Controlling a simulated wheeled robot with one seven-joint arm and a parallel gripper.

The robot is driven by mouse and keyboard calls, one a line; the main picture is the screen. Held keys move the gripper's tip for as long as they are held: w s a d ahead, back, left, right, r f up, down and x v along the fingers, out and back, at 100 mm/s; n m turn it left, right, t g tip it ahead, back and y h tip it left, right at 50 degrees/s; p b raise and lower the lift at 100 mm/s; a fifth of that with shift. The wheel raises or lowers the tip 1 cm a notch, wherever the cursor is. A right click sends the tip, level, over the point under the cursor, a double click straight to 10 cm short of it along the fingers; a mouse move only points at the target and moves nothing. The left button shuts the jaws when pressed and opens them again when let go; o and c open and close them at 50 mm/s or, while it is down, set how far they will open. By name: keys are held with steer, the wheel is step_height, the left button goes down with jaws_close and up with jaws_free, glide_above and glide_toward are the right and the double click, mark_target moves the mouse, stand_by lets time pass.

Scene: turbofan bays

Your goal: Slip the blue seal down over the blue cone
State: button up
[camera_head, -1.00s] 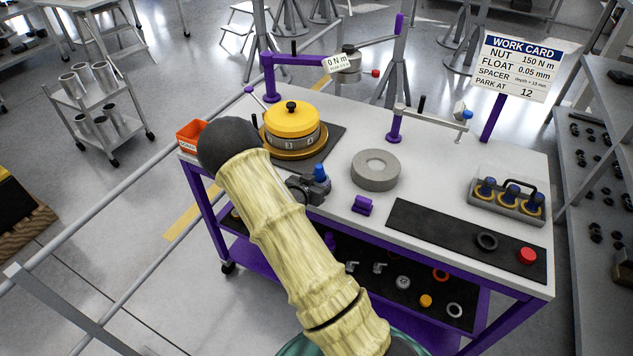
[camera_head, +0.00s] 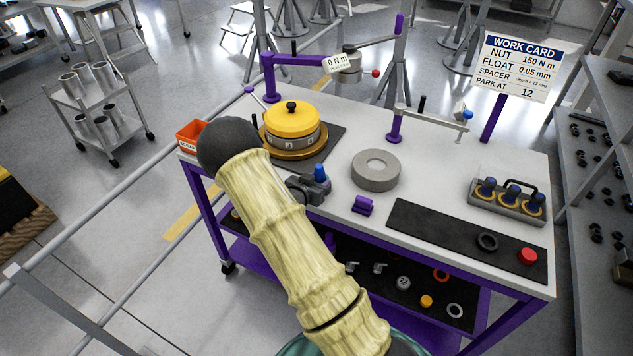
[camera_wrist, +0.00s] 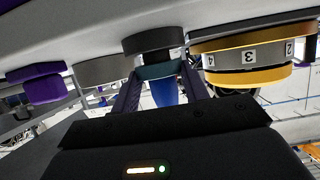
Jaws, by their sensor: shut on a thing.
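The blue cone (camera_head: 320,171) stands upright on the bench near its front edge, partly behind my gripper (camera_head: 311,189). In the upside-down wrist view, the blue cone (camera_wrist: 168,92) shows between my fingers, below a dark round base (camera_wrist: 153,41). My gripper (camera_wrist: 161,77) is shut on a dark teal-blue band (camera_wrist: 160,70), which appears to be the blue seal. The band lies around the wide end of the cone, next to the dark base. I cannot tell whether it touches the base. The far side of the band is hidden.
A yellow-topped numbered drum (camera_head: 291,121) stands close by at the back left. A grey ring (camera_head: 376,169) and a purple block (camera_head: 363,204) sit to the right. An orange bin (camera_head: 192,135) is at the left corner. A black mat (camera_head: 440,232) lies at the right front.

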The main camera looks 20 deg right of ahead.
steer(key=shift+f+b, duration=0.45)
steer(key=shift+f, duration=0.1)
stand_by(0.5)
steer(key=o, duration=1)
steer(key=shift+o, duration=0.2)
steer(key=shift+s+a+r, duration=0.15)
steer(key=shift+s+a, duration=0.15)
steer(key=shift+a, duration=0.2)
steer(key=b+v, duration=0.1)
steer(key=v, duration=1.5)
steer(key=shift+b, duration=0.4)
steer(key=shift+s+a+r, duration=0.1)
